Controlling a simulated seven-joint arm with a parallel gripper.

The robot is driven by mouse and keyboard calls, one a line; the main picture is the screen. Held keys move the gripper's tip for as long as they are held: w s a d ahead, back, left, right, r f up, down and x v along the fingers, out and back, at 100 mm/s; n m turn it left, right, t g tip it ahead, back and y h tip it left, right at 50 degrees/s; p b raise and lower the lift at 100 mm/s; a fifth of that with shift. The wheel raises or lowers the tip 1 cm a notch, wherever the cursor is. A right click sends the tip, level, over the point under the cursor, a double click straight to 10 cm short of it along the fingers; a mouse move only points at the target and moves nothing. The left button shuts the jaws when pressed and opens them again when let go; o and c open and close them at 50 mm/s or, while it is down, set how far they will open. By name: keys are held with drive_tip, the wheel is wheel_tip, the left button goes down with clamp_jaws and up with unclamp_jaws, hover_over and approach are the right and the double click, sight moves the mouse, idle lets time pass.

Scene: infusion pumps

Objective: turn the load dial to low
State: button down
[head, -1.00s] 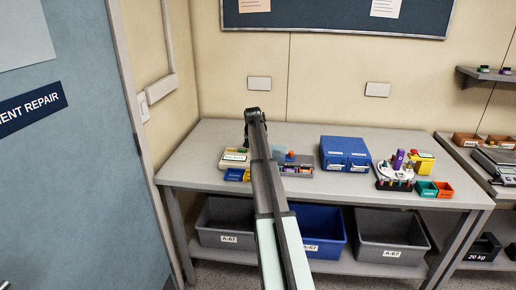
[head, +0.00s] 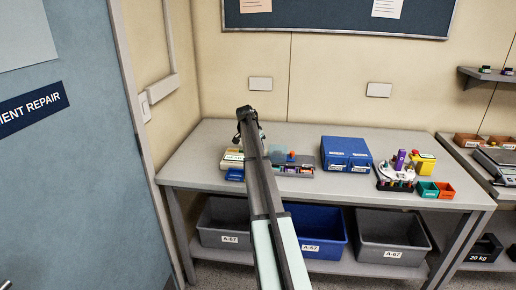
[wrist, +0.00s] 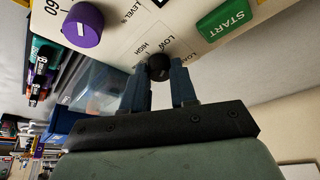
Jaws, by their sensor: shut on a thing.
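The load dial (wrist: 159,66) is a small black knob on a cream pump panel (wrist: 118,32) in the wrist view. HIGH is printed on one side of it and LOW on the other; its pointer mark is too small to read surely. My gripper (wrist: 160,76) is shut on the knob, one blue-grey finger on each side. In the head view the cream unit (head: 231,161) stands at the left of the bench, partly hidden by my arm.
A purple dial (wrist: 83,24) and a green START button (wrist: 224,18) share the panel. On the bench (head: 300,190) stand a blue drawer box (head: 346,153), a round white holder with a purple part, and a yellow box (head: 422,162). Bins sit below.

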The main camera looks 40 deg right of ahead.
drive_tip(key=c, duration=0.9)
unclamp_jaws()
drive_tip(key=v, duration=1.3)
drive_tip(key=shift+r, duration=0.45)
drive_tip(key=shift+s+a+f, duration=0.1)
drive_tip(key=shift+a, duration=0.05)
